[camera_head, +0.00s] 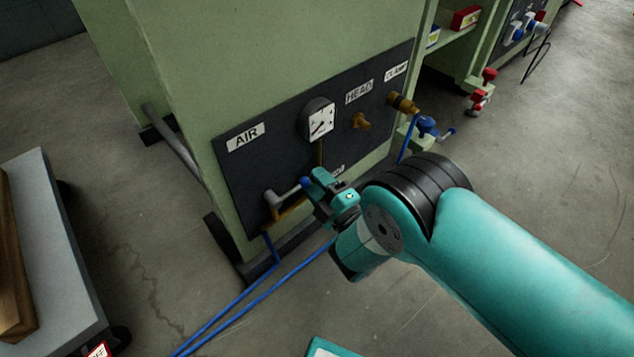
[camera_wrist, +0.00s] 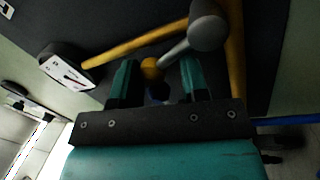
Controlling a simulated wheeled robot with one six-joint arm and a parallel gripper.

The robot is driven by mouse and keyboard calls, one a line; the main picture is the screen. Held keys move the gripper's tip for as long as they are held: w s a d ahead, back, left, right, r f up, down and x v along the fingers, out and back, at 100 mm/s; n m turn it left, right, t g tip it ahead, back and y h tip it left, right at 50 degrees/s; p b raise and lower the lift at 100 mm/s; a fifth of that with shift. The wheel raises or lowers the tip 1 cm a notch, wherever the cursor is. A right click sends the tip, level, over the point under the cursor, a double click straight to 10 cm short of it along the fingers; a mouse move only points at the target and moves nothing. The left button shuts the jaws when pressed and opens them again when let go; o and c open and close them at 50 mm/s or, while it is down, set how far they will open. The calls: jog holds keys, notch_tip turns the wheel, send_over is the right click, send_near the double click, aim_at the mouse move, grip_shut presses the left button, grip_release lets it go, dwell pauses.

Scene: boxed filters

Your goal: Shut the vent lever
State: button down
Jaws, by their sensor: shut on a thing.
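The dark panel (camera_head: 240,175) on the green machine carries a grey lever (camera_head: 288,191) with a blue end. It sticks out from a valve with a round grey hub (camera_head: 270,197) low on the panel and points right. My gripper (camera_head: 311,184) is at the blue end, shut on the lever. In the wrist view the grey lever (camera_wrist: 177,51) runs from its round hub down between the two fingers of my gripper (camera_wrist: 157,78); its blue end is partly hidden there. A small label (camera_head: 337,170) behind my gripper is mostly covered and cannot be read.
A round gauge (camera_head: 319,120) and brass fittings (camera_head: 361,121) sit above and to the right of the lever. Brass pipe (camera_head: 289,212) runs beside the valve. Blue hoses (camera_head: 250,298) trail across the floor. A grey cart (camera_head: 55,265) stands at the left.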

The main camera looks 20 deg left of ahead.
jog(key=shift+w+d+f, duration=0.1)
jog(key=shift+w+d, duration=0.15)
jog(key=shift+w, duration=0.05)
jog(key=c, duration=0.7)
grip_release()
jog(key=shift+o, duration=0.2)
jog(key=shift+s, duration=0.1)
jog(key=shift+s+a, duration=0.1)
jog(key=shift+a, duration=0.05)
jog(key=p+v, duration=1.7)
jog(key=shift+d, duration=0.2)
